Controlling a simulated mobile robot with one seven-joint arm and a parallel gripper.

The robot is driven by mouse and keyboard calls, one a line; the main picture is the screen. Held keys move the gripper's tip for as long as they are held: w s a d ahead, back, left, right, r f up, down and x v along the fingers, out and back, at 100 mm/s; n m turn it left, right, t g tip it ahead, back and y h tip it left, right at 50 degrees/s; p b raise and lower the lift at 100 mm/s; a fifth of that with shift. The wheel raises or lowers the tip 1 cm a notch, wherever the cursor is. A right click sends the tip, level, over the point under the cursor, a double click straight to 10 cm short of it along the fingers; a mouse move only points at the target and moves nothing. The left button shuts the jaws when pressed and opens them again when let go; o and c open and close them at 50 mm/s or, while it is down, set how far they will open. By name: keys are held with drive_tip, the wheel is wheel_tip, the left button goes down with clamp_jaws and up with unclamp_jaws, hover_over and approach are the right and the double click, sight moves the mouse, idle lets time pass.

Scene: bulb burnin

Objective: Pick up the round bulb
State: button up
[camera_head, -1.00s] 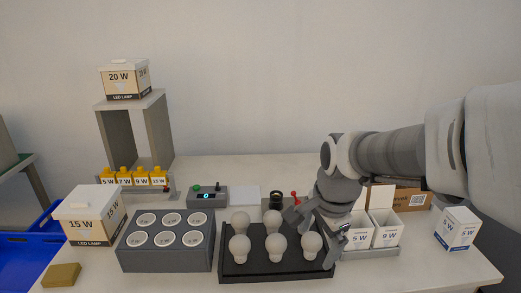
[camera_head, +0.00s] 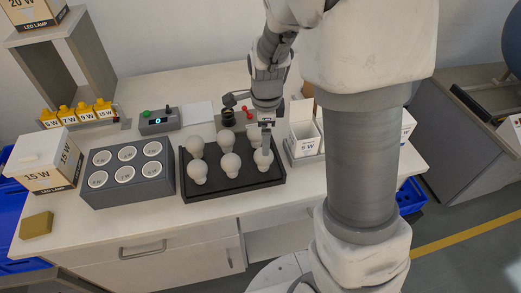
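Several white round-headed bulbs stand in a black tray (camera_head: 236,190) in the head view. They include the back left bulb (camera_head: 196,145), the back middle bulb (camera_head: 225,140), the front left bulb (camera_head: 197,173), the front middle bulb (camera_head: 230,165) and the front right bulb (camera_head: 264,160). They look much alike, so I cannot tell which the task means. My gripper (camera_head: 266,145) points down over the right end of the tray, at or just behind the front right bulb. It hides the back right place. Its fingers are too small to show whether they are apart or touching a bulb.
A grey socket block (camera_head: 127,187) stands left of the tray. White open boxes (camera_head: 303,143) stand close to its right. A control box (camera_head: 159,122) and a dark round fixture (camera_head: 228,117) are behind. A 15 W carton (camera_head: 45,162) and a yellow block (camera_head: 36,225) are at left.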

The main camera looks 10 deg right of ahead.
sight(264, 162)
drive_tip(key=f, duration=0.6)
drive_tip(key=w+f, duration=0.1)
drive_tip(key=f, duration=0.2)
drive_tip(key=shift+d+f+b, duration=0.1)
drive_tip(key=shift+f+b, duration=0.2)
drive_tip(key=c, duration=1.3)
